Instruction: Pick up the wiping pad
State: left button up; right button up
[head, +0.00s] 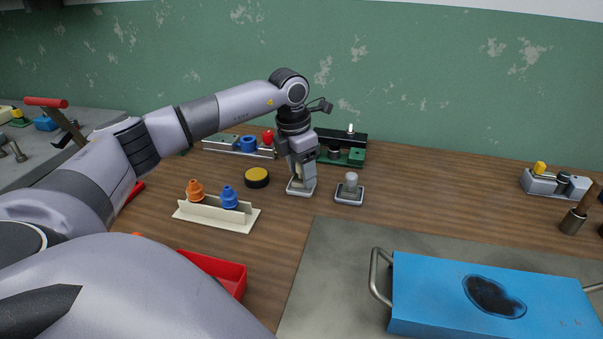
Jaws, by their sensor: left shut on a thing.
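My left gripper (301,177) points down over the wooden bench, shut on a small pad (299,191) with a flat pale grey base. The gripper hides most of the pad's upper part. The base is at or just above the bench top; I cannot tell which. A similar block (349,191) with a rounded grey knob and a dark-edged base stands just to the right, apart from the gripper. I take the held one to be the wiping pad. My right gripper is not in view.
A yellow-topped black round tin (256,177) and a cream rack (216,218) with orange and blue pieces stand left. Fixtures (342,148) stand behind. A red tray (222,270) is in front. A blue plate (440,290) with a dark stain and metal handles lies on a grey mat (330,270).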

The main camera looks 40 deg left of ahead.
pick_arm(q)
notch_tip(320, 180, up, 19)
jog(key=p, duration=0.1)
dwell(0.4)
jog(key=shift+o, duration=1)
jog(key=shift+c, duration=0.4)
jog(key=shift+f, duration=0.1)
